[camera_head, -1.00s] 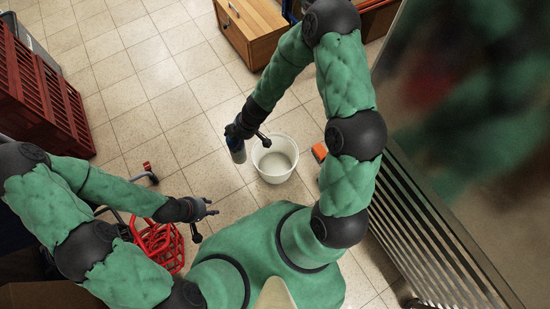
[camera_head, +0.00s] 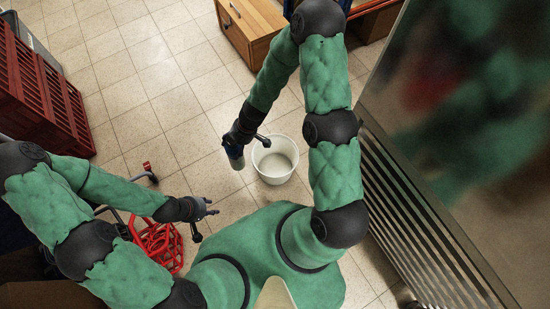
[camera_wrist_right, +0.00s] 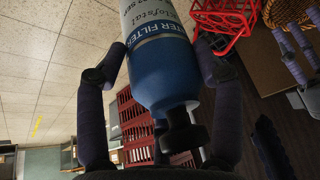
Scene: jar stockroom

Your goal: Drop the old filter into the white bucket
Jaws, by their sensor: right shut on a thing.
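The white bucket (camera_head: 275,178) stands on the floor just right of the filter in the head view. The part of its inside that I see looks empty. The filter appears outside its rim. My left gripper (camera_head: 211,207) is at the lower left of the bucket, its fingers apart and nothing between them.
A red crate (camera_head: 40,100) stands at the left. A red wire frame (camera_head: 160,243) lies under my left arm. A wooden cabinet (camera_head: 250,30) is at the top, and a slatted metal unit (camera_head: 420,220) stands close at the right. Tiled floor left of the bucket is clear.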

